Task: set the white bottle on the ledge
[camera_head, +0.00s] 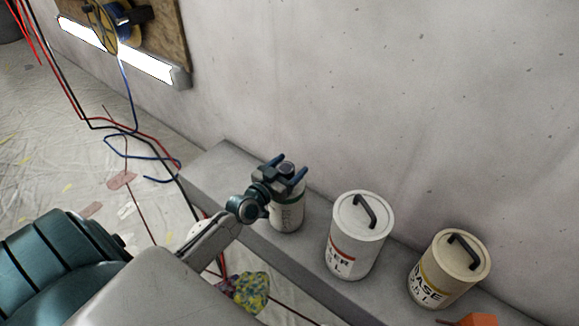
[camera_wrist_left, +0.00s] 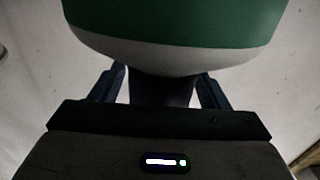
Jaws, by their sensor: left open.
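The white bottle (camera_head: 288,216) has a green band near its top and a dark cap. It stands upright and appears to rest on the grey ledge (camera_head: 213,165) along the wall. My left gripper (camera_head: 286,170) is open at the bottle's top, one finger on each side of the cap. In the left wrist view the bottle's green and white part (camera_wrist_left: 175,45) fills the top, with a dark part between the open fingers (camera_wrist_left: 162,88). Whether the fingers touch it I cannot tell. My right gripper is not in view.
A white lidded can (camera_head: 345,250) and a cream lidded can (camera_head: 425,285) stand right of the bottle. An orange object (camera_head: 478,319) is at the bottom right. Loose cables (camera_head: 130,140) hang at left. The ledge left of the bottle is clear.

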